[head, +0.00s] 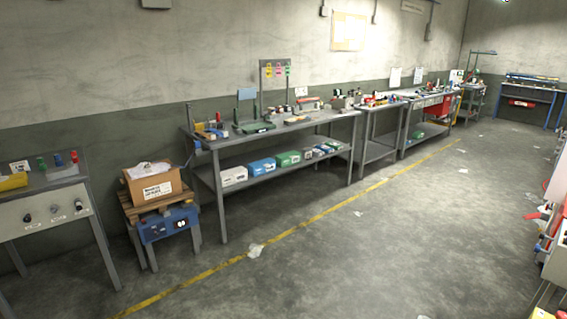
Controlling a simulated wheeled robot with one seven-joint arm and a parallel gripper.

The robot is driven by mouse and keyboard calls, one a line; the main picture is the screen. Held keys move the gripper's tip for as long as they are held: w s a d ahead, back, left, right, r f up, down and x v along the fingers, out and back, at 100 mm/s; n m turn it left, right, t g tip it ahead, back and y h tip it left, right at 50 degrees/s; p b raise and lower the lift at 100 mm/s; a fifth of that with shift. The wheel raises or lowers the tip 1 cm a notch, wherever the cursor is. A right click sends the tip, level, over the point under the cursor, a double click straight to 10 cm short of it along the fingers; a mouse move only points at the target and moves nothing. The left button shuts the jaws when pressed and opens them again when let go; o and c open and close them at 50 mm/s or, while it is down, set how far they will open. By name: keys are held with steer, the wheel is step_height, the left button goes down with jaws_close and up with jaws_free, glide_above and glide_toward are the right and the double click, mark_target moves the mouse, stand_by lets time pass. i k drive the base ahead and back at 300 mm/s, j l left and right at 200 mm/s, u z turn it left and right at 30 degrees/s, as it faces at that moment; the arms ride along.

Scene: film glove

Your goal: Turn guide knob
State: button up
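A grey panel table (46,221) stands at the left edge, partly cut off by the picture. Its light front panel carries several small knobs: a dark one (27,218) at the left, a small one (55,209) in the middle and another (79,205) at the right. The labels under them are too small to read, so I cannot tell which is the guide knob. A blue box (168,224) with dark round marks on its front sits on a low stand. My gripper is not in view.
A cardboard box (153,185) sits on the stool right of the panel table. A long workbench (275,165) with tools and boxes lines the wall. A yellow floor line (290,231) runs before it. The grey floor (340,270) is mostly open, with scattered litter. Equipment (553,225) stands at the right edge.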

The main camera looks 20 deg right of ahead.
mark_target(541, 235)
steer(key=i+l+z, duration=0.15)
steer(key=i+z, duration=0.25)
steer(key=i+l+z, duration=0.1)
steer(key=i+z, duration=0.15)
steer(key=z, duration=0.15)
steer(key=i+z, duration=0.45)
steer(key=i+j+z, duration=0.15)
steer(key=z, duration=0.25)
steer(key=i+z, duration=0.15)
steer(key=z, duration=0.25)
steer(key=i+j+z, duration=0.1)
steer(key=z, duration=0.3)
steer(key=i+j+z, duration=0.1)
steer(key=z, duration=0.3)
steer(key=i+j, duration=0.05)
steer(key=i, duration=0.05)
